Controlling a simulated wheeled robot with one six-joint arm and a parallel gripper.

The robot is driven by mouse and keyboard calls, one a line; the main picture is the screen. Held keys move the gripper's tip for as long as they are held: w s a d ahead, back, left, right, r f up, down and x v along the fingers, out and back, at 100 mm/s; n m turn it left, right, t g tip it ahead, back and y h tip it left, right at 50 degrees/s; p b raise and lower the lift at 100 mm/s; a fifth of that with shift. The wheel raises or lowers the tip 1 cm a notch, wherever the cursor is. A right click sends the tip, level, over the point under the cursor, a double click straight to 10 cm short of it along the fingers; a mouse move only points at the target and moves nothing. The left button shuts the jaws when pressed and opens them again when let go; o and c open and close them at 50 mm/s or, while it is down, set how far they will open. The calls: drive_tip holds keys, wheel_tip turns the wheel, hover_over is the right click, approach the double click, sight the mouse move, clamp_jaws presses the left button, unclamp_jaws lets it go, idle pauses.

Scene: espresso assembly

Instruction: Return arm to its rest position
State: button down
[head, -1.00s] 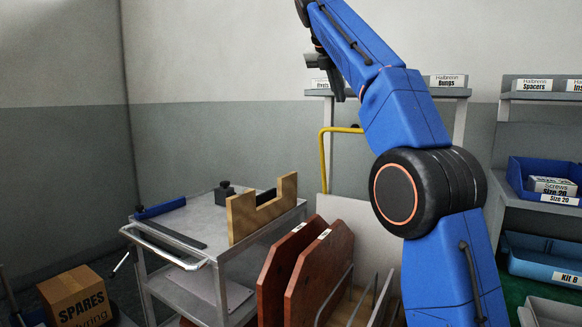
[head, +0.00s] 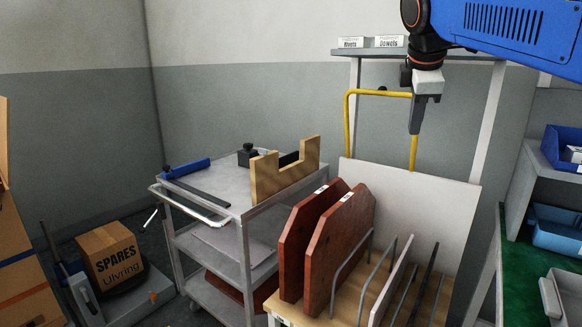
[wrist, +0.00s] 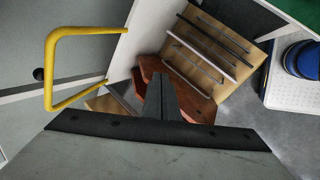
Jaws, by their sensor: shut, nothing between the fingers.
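My gripper (head: 415,130) hangs from my blue arm at the upper right of the head view, pointing down. Its fingers are together and hold nothing. It is in the air in front of a yellow tubular handle (head: 348,125) and a white upright panel (head: 440,190). In the wrist view the shut fingers (wrist: 158,78) point down over red-brown boards (wrist: 185,95). Touching contact with the handle or panel cannot be told from the head view.
Two red-brown boards (head: 345,245) stand in a wire-divided rack (head: 405,285) below. A grey trolley (head: 245,205) carries a notched wooden block (head: 285,175). A shelf (head: 385,52) is behind my arm. A SPARES box (head: 110,255) sits lower left.

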drive_tip(key=s+f+m+y, duration=0.1)
drive_tip(key=s+f+m, duration=0.6)
drive_tip(key=s+f, duration=0.6)
drive_tip(key=s+f+m+y, duration=0.1)
drive_tip(key=s+f+m, duration=0.7)
drive_tip(key=s+f, duration=0.6)
wheel_tip(320, 180, down, 8)
drive_tip(key=shift+d+g, duration=0.35)
drive_tip(key=shift+g, duration=0.05)
drive_tip(key=shift+s, duration=0.15)
